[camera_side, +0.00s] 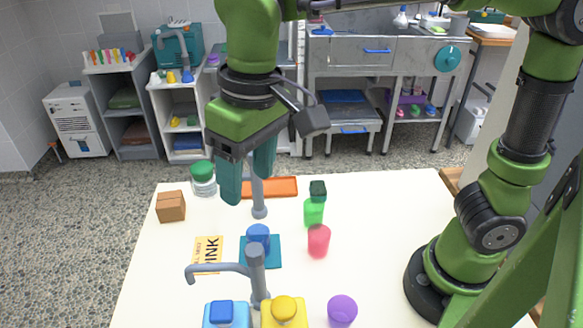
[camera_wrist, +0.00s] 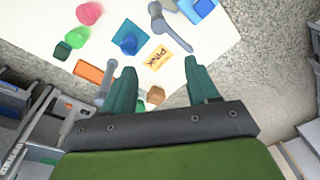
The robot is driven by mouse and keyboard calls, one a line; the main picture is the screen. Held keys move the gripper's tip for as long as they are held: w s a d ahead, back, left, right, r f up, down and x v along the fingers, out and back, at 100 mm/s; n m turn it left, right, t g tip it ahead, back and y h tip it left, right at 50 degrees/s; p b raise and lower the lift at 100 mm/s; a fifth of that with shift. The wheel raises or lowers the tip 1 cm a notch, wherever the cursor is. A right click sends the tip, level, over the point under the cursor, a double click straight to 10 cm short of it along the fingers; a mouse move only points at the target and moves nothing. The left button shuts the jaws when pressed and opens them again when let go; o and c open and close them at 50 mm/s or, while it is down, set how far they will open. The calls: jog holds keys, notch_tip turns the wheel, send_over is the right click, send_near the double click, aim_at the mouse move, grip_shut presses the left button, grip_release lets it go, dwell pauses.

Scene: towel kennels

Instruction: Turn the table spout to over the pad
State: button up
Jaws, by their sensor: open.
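A grey spout (camera_side: 255,272) stands at the near side of the table, its arm reaching left, clear of the pad; it shows at the top of the wrist view (camera_wrist: 158,22). A teal square pad (camera_side: 273,258) lies just behind it with a blue cup (camera_side: 258,234) on it; the pad also shows in the wrist view (camera_wrist: 118,34). A second grey post (camera_side: 259,205) stands farther back, its top hidden behind my gripper. My gripper (camera_side: 246,190) is open and empty, fingers down, above the far part of the table; its fingers show in the wrist view (camera_wrist: 159,66).
An orange tray (camera_side: 285,187), a brown box (camera_side: 171,207) and a green-lidded jar (camera_side: 203,180) are at the back. A PINK card (camera_side: 208,252) lies left of the pad. Green, pink (camera_side: 319,241) and purple (camera_side: 342,310) things stand right. Blue and yellow things flank the near spout.

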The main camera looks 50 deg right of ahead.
aim_at(254, 249)
jog(key=shift+m+g+h, duration=0.4)
jog(key=shift+m, duration=0.4)
jog(key=f, duration=0.9)
jog(key=a+f, duration=0.1)
jog(key=f, duration=0.4)
jog(key=shift+s+a+f, duration=0.1)
jog(key=shift+s, duration=0.2)
jog(key=shift+c, duration=0.3)
grip_shut()
